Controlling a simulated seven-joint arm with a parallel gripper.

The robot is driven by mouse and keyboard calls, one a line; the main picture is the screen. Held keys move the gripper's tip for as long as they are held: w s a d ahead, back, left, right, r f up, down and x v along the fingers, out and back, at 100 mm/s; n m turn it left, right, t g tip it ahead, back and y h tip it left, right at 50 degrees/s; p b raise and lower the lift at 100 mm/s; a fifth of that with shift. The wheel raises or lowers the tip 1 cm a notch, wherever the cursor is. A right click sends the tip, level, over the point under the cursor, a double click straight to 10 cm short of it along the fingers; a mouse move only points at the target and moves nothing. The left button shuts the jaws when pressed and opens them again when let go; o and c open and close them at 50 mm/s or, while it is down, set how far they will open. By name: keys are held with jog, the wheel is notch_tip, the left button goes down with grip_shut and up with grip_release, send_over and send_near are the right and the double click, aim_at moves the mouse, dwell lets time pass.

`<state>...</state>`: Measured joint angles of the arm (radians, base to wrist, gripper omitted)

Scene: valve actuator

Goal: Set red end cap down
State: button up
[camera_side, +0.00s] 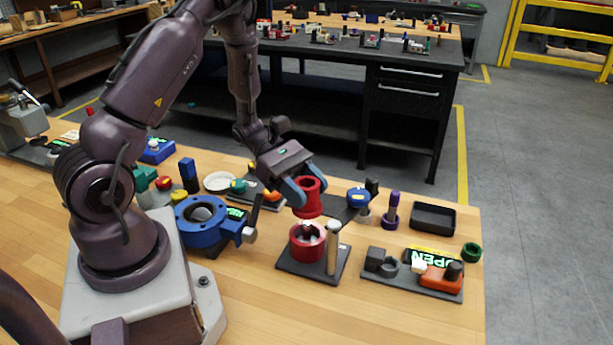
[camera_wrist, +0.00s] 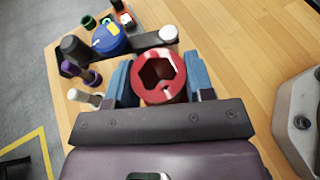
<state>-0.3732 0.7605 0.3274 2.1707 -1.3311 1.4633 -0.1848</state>
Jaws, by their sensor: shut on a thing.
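The red end cap (camera_side: 309,197) is held between the blue fingers of my gripper (camera_side: 303,190). In the side view it hangs just above a red cylindrical body (camera_side: 307,243) on a dark base plate (camera_side: 308,272). The lower red body is hidden behind the cap there.
A cream-coloured post (camera_side: 333,247) stands upright beside the red body. A blue valve (camera_side: 202,222) with a dark lever sits to the left. A dark plate (camera_side: 412,278) with grey and orange parts lies to the right. An empty black tray (camera_side: 433,217) is farther right.

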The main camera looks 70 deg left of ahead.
aim_at(306, 222)
jog(key=shift+f, duration=1)
jog(key=shift+f, duration=2)
dwell(0.7)
jog(key=o, duration=1.2)
